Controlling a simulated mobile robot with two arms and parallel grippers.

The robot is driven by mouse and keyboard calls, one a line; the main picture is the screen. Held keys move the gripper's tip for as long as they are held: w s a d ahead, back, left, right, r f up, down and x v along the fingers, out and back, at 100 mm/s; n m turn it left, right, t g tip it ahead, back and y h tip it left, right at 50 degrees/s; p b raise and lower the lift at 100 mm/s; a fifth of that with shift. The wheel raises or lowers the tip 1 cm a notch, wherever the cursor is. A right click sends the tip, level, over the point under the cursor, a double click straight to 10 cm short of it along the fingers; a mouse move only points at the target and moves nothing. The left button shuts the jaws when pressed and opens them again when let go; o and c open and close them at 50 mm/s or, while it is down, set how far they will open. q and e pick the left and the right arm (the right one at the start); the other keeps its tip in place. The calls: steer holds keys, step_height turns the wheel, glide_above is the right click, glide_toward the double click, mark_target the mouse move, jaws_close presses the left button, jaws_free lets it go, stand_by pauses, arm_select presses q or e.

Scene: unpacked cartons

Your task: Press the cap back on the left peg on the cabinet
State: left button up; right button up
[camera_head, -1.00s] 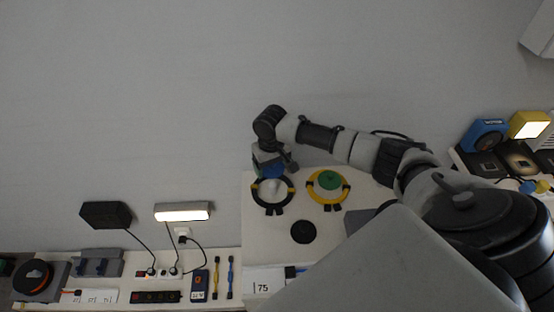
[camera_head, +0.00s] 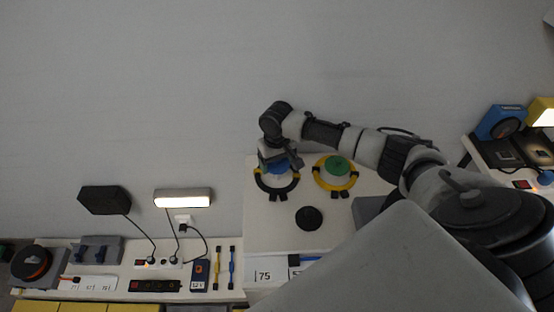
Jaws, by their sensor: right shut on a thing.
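The white cabinet top (camera_head: 262,228) carries two rings side by side. The left one is a black ring (camera_head: 277,191) with yellow marks, around the left peg's place. The right one is a yellow ring (camera_head: 336,188) around a green cap (camera_head: 337,165). My right gripper (camera_head: 280,164) points down over the left ring, shut on a blue cap (camera_head: 279,169). The cap is at the middle of the black ring, and the left peg under it is hidden. I cannot tell whether cap and peg touch. My left gripper is not in view.
A black disc (camera_head: 309,217) lies on the cabinet in front of the rings. My right arm reaches across from the right. A lit lamp (camera_head: 183,198), a black box (camera_head: 104,200) and a power strip (camera_head: 155,285) are to the left. A blue device (camera_head: 501,122) stands far right.

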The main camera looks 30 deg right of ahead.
stand_by(0.3)
steer(key=shift+f, duration=0.9)
stand_by(0.3)
steer(key=o, duration=0.9)
steer(key=shift+r, duration=0.1)
steer(key=shift+r+p, duration=3.5)
steer(key=shift+p, duration=0.5)
